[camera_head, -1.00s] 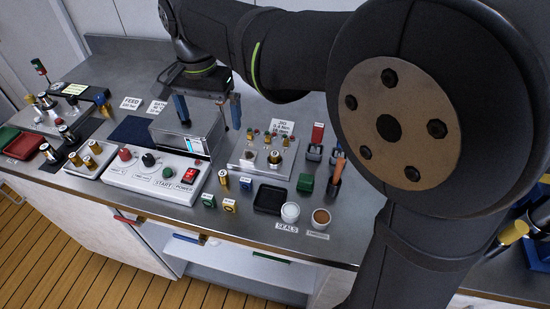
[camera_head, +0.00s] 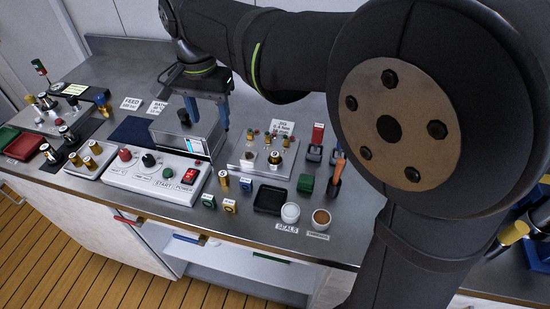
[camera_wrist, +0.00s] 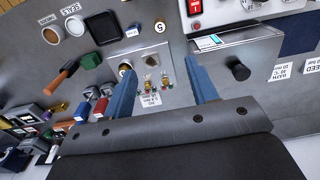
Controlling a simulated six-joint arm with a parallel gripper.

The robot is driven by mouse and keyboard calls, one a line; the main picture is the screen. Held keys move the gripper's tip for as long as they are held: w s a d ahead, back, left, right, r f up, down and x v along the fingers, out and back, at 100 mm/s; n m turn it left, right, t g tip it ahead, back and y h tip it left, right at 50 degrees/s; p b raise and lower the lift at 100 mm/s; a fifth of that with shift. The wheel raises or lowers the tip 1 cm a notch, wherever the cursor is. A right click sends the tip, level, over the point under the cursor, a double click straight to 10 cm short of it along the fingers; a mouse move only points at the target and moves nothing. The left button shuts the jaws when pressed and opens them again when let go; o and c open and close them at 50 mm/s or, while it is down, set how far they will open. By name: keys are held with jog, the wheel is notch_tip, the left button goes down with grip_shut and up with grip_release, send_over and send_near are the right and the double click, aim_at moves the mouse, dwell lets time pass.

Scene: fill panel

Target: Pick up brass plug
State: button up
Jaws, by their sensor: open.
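My gripper (camera_head: 209,126) is open and empty, blue fingers pointing down, above the bench near the clear box and the jig plate (camera_head: 238,161). In the wrist view the gripper (camera_wrist: 161,66) has the plate in front of it, partly behind the left finger. Several brass-coloured cylinders show, and I cannot tell which is the plug. Some stand on the white tray (camera_head: 105,158) at the left, such as one brass cylinder (camera_head: 95,147). Another brass cylinder (camera_head: 224,178) stands in front of the plate. A brass-topped piece (camera_head: 275,157) sits on the plate.
The white control box (camera_head: 150,183) and clear box (camera_head: 184,140) stand left of the jig plate. A black tray (camera_head: 269,200), a white cup (camera_head: 290,212), a green block (camera_head: 306,183) and an orange-handled tool (camera_head: 338,172) crowd the right.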

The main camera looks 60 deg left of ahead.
jog(key=n, duration=0.9)
send_over(275, 154)
jog(key=f, duration=1.1)
jog(key=shift+w+a+f, duration=0.1)
jog(key=shift+a+f, duration=0.1)
jog(key=shift+f, duration=0.05)
jog(key=shift+d+f, duration=0.2)
jog(key=shift+f, duration=2.45)
grip_shut()
